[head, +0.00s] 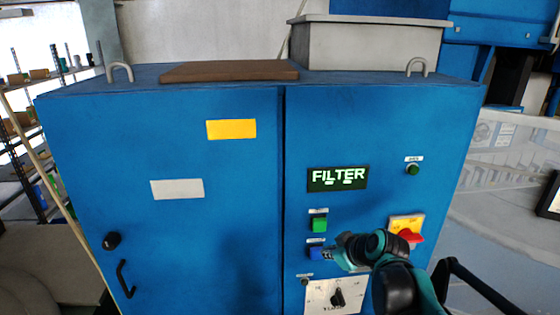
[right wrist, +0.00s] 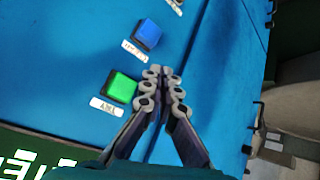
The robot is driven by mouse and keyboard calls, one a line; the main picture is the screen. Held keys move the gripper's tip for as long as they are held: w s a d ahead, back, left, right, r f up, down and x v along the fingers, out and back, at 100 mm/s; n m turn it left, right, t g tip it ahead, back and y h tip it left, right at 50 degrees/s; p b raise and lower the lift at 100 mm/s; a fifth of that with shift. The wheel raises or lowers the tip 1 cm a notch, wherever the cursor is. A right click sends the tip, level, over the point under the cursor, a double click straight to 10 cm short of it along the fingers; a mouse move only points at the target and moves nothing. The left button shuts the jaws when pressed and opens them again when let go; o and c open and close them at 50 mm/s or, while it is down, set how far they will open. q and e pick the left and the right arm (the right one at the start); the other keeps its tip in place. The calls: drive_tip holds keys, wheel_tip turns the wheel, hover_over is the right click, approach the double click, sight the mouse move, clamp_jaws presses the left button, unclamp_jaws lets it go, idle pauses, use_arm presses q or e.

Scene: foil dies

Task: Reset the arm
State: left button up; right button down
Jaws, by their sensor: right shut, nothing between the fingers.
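My right gripper (head: 328,254) is in front of the right door of a blue cabinet (head: 240,200), by the blue button (head: 315,253). In the right wrist view its fingers (right wrist: 162,78) are together and empty, with the green button (right wrist: 122,86) beside them and the blue button (right wrist: 148,34) beyond them. I cannot tell whether the fingertips touch the panel. The green button also shows in the head view (head: 319,224), above the blue one. My left gripper is not in view.
The panel also carries a FILTER sign (head: 337,179), a red rotary switch on a yellow plate (head: 408,228), a small green button (head: 412,169) and a black selector knob (head: 338,297). A brown board (head: 229,71) and a grey box (head: 368,45) sit on top. A shelf (head: 35,80) stands left.

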drive_tip(key=s+f+m+h+b, duration=0.1)
drive_tip(key=s+f+m+b, duration=0.1)
drive_tip(key=s+f+b, duration=0.5)
drive_tip(key=s+f+m+g+h+b, duration=0.1)
drive_tip(key=s+f+m+b, duration=0.2)
drive_tip(key=s+f+b, duration=0.5)
drive_tip(key=s+f+m+h+b, duration=0.1)
drive_tip(key=s+f+m+b, duration=0.1)
drive_tip(key=s+f+b, duration=0.6)
wheel_tip(320, 180, down, 15)
drive_tip(key=b, duration=0.6)
drive_tip(key=shift+f+m, duration=0.15)
drive_tip(key=shift+m, duration=0.15)
